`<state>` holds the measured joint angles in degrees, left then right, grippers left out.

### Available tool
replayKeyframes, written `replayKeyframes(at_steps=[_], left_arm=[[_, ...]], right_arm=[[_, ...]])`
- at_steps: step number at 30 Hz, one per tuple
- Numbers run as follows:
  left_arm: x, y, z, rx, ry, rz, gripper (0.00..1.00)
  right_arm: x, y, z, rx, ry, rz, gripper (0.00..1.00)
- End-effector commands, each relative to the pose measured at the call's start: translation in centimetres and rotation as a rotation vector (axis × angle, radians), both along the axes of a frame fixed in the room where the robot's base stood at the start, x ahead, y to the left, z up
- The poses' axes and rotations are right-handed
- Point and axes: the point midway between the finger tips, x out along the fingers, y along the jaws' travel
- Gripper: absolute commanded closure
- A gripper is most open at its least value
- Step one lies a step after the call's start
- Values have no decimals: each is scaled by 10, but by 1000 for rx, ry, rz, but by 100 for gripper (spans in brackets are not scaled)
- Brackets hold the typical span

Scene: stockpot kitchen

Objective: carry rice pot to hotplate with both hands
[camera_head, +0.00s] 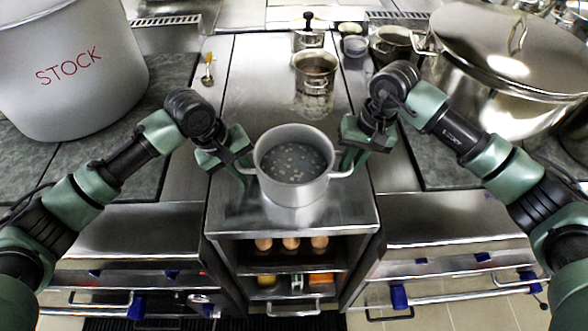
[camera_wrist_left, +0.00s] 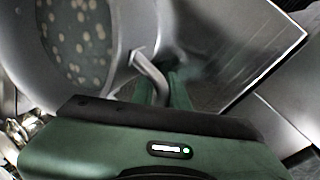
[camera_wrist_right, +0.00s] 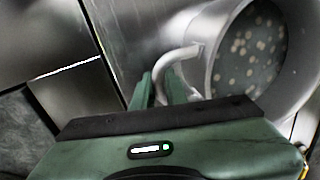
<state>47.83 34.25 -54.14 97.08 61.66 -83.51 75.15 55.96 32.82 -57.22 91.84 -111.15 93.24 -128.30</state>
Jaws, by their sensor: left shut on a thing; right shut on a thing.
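The rice pot (camera_head: 294,197) is a grey metal pot with pale pieces in dark liquid, near the front edge of the steel counter. It looks upright; I cannot tell whether its base touches the counter. My left gripper (camera_head: 243,171) is shut on its left handle, also seen in the left wrist view (camera_wrist_left: 152,72). My right gripper (camera_head: 347,170) is shut on its right handle, which shows in the right wrist view (camera_wrist_right: 178,57). The pot's inside shows in both wrist views. I cannot make out which surface is the hotplate.
A large white STOCK pot (camera_head: 70,75) stands at the left and a big lidded steel pot (camera_head: 490,75) at the right. A smaller steel pot (camera_head: 315,75) sits behind on the middle counter. An open shelf (camera_head: 290,265) with eggs is below the front edge.

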Motion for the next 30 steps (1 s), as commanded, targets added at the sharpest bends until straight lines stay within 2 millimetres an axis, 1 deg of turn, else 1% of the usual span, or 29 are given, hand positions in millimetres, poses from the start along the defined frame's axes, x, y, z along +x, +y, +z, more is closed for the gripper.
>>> replayKeyframes(at_steps=[1, 7, 14, 20, 30], left_arm=[[-1, 2, -1, 5, 2, -1, 100], [-1, 2, -1, 5, 2, -1, 100], [0, 1, 5, 2, -2, -1, 100], [0, 1, 19, 3, -1, -1, 100], [0, 2, 47, 3, 0, -1, 100]], right_arm=[[1, -3, 0, -4, -1, -7, 100], [2, -3, 0, -5, -2, -9, 100], [3, -3, 6, -3, -5, -8, 100], [3, -3, 19, -3, -5, -9, 100], [3, -3, 49, -4, -6, -9, 100]])
